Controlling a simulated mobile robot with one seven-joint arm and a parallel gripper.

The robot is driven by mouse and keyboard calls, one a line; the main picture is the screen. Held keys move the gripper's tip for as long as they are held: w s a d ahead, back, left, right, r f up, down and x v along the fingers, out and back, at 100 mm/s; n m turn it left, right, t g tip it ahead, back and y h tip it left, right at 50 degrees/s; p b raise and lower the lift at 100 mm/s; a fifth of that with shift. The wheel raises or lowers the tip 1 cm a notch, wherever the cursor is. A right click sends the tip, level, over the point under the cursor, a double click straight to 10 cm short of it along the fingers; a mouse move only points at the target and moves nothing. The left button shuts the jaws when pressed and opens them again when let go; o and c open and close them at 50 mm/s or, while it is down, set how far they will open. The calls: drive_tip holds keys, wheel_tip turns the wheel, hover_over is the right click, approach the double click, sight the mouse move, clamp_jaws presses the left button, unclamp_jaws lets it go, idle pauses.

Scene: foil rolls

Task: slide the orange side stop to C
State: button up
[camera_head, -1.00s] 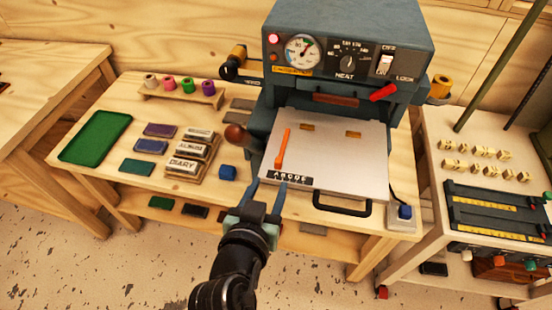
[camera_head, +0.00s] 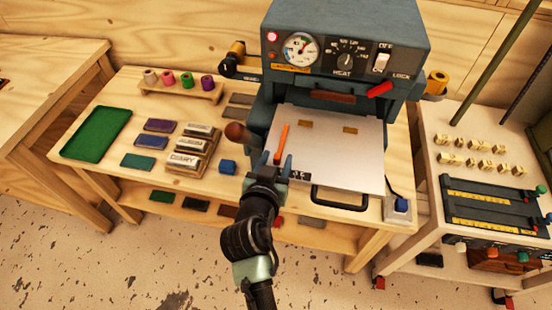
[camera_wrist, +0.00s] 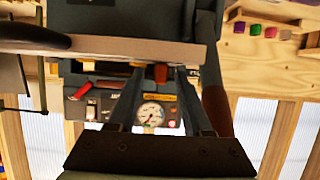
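The orange side stop (camera_head: 282,143) is a thin upright bar on the left part of the pale press plate (camera_head: 335,160). The lettered strip (camera_head: 301,176) runs along the plate's front edge; my gripper hides most of its letters, so I cannot tell which one the stop is at. My gripper (camera_head: 277,163) is at the stop's near end, fingers apart, one on each side of it in the head view. In the wrist view, a small orange-red piece (camera_wrist: 160,73) shows between the fingertips, probably the stop. Contact cannot be made out.
The press housing (camera_head: 345,35) with gauge and switches rises behind the plate. A dark lever with a brown knob (camera_head: 236,133) is close left of my gripper. A black handle loop (camera_head: 340,200) sticks out in front.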

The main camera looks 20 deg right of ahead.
clamp_jaws()
idle(1.3)
